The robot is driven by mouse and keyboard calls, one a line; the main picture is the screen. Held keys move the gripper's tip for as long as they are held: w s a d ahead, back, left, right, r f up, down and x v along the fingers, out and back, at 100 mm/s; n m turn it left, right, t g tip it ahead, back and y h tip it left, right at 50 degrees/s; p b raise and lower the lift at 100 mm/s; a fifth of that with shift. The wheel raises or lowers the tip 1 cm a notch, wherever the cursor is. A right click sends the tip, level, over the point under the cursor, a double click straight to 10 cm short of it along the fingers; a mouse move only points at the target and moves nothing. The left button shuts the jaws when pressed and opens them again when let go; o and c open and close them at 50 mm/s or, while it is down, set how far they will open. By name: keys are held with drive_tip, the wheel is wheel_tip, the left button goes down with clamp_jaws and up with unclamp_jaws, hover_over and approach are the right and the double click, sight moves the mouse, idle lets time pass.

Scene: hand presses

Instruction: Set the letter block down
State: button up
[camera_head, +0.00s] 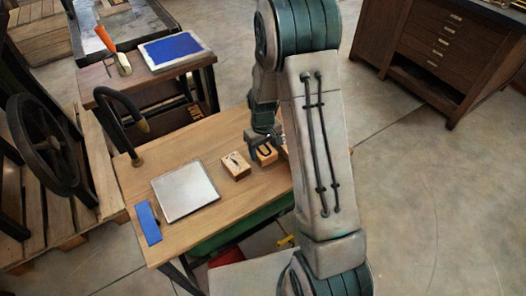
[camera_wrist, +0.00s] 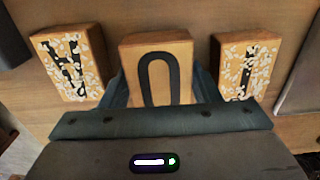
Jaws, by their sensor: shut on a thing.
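My gripper (camera_head: 262,143) is over the wooden table and shut on a wooden letter block (camera_head: 266,155). In the wrist view, the gripper's fingers (camera_wrist: 161,88) lie on both sides of this block (camera_wrist: 157,44), which bears a dark, clean O-like shape. Whether its underside touches the table cannot be told. A second block (camera_wrist: 72,63), with a dark letter under white specks, sits to its left in the wrist view. A third speckled block (camera_wrist: 246,66) sits to its right. In the head view one neighbour block (camera_head: 236,166) is plain to see; my arm mostly hides the other.
On the wooden table (camera_head: 170,237) lie a pale square plate (camera_head: 186,191) and a blue strip (camera_head: 148,223). A dark curved arm (camera_head: 122,105) rises at its left edge. Behind stands another table with a blue-topped slab (camera_head: 173,50) and an orange-handled tool (camera_head: 106,38).

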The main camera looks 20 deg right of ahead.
drive_tip(key=shift+f, duration=0.9)
drive_tip(key=shift+f, duration=0.15)
drive_tip(key=o, duration=1.1)
